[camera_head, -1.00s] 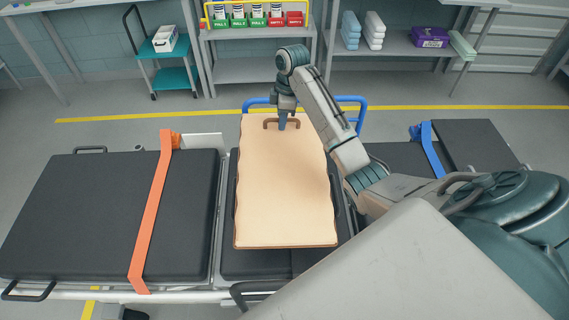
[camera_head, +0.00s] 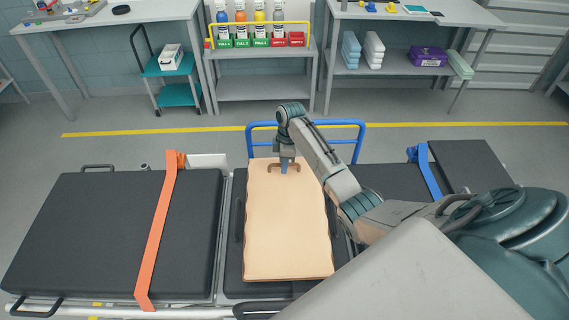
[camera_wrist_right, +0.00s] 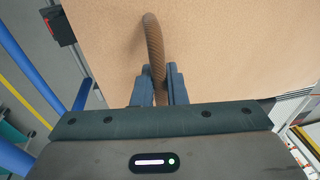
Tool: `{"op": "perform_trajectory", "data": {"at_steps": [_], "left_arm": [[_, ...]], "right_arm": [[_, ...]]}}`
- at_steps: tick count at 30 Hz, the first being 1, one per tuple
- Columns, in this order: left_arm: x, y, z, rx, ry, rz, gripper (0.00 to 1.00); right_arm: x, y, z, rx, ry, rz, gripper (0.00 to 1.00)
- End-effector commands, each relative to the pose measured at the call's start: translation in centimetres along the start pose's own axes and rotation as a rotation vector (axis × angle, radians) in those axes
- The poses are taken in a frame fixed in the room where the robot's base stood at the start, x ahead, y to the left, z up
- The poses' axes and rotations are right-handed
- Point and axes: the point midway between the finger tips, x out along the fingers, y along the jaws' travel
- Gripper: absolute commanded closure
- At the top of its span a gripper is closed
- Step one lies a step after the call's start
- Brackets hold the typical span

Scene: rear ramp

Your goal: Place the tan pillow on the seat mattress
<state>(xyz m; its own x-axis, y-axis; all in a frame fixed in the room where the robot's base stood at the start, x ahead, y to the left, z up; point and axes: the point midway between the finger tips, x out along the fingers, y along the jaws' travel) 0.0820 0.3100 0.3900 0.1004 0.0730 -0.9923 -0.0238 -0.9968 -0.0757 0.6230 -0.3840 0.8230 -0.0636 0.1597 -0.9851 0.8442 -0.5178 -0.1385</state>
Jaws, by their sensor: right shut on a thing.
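The tan pillow (camera_head: 287,228) is a flat rectangular pad with a brown handle at its far end. It lies over the dark middle seat mattress (camera_head: 234,262), roughly in line with it; whether it touches the mattress I cannot tell. My right gripper (camera_head: 284,168) is at the pillow's far end, shut on the handle. In the right wrist view, the fingers (camera_wrist_right: 160,88) close around the brown handle (camera_wrist_right: 154,45), with the tan surface of the pillow (camera_wrist_right: 230,50) filling most of the picture. My left gripper is not in view.
A wide dark mattress section (camera_head: 100,235) with an orange strap (camera_head: 160,230) lies at left. A blue rail (camera_head: 345,128) stands behind the pillow. A blue strap (camera_head: 429,172) crosses the right section. Shelves with bottles (camera_head: 258,30) stand along the back wall; the floor before them is clear.

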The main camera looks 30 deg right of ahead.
Motion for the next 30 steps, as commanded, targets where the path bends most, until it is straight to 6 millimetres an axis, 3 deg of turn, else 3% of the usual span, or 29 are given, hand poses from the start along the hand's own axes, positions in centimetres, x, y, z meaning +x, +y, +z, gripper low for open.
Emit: {"op": "perform_trajectory", "data": {"at_steps": [6, 7, 10, 22, 26, 30], "left_arm": [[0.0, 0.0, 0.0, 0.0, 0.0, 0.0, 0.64], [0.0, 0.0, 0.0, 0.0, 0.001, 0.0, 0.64], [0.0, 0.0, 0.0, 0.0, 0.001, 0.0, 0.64], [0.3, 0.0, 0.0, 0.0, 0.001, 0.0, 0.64], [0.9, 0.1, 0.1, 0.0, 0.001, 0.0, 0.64], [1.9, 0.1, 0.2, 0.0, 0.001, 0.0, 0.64]], "right_arm": [[0.3, 0.1, 0.0, 0.0, 0.0, 0.002, 1.0], [0.4, 0.1, 0.0, 0.0, 0.0, 0.002, 0.86], [0.3, 0.0, 0.0, 0.0, 0.0, 0.002, 0.66], [-0.4, 0.1, 0.1, 0.0, 0.0, 0.003, 0.66], [-2.4, 0.2, 0.1, 0.0, 0.0, 0.006, 0.66], [-5.5, 0.3, 0.1, -0.001, 0.001, 0.007, 0.66]]}}
